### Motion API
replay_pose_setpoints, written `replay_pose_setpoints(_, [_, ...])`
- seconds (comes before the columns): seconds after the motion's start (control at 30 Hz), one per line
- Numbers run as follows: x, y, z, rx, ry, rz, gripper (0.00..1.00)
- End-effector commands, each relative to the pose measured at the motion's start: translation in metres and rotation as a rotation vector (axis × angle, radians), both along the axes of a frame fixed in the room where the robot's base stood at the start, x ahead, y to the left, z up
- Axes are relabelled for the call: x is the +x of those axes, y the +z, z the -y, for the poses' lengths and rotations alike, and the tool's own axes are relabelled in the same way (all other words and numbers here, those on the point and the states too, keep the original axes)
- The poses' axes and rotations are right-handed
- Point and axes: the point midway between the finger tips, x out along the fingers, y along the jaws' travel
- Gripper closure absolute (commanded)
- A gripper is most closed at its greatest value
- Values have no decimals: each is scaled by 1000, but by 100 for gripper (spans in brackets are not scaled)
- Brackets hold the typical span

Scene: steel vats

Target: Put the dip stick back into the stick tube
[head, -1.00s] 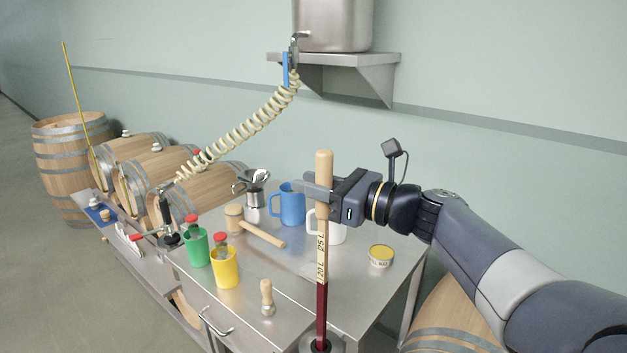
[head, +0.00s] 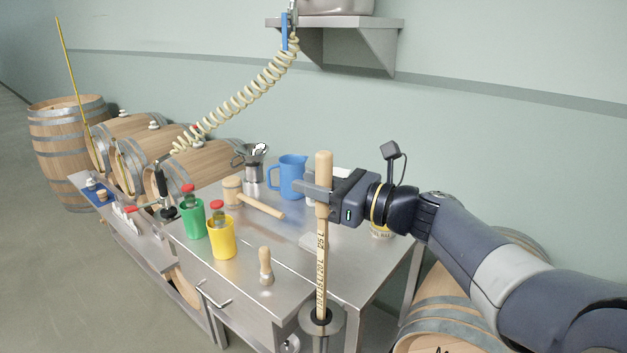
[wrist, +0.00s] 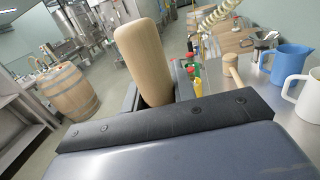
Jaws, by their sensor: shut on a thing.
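The dip stick (head: 322,245) is a pale wooden rod with dark markings and a thicker rounded handle. It stands about upright, and its lower end goes into the dark opening of the stick tube. The stick tube has a round grey metal collar (head: 338,322) at the front edge of the steel table. In the wrist view the rounded handle (wrist: 143,58) rises past the gripper. The part of the stick inside the tube is hidden.
The steel table (head: 285,238) holds a blue jug (head: 289,177), a mallet (head: 262,206), green (head: 194,218) and yellow (head: 221,238) cups and a wooden-handled tool (head: 266,266). A white jug and a tin are partly hidden behind my gripper. Barrels lie at the left and lower right.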

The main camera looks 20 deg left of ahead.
Motion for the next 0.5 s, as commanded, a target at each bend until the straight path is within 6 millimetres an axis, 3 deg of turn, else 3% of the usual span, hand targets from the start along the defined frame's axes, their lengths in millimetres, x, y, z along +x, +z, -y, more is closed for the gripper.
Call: replay_pose_setpoints(0.5, [0, -11, 0, 0, 0, 0, 100])
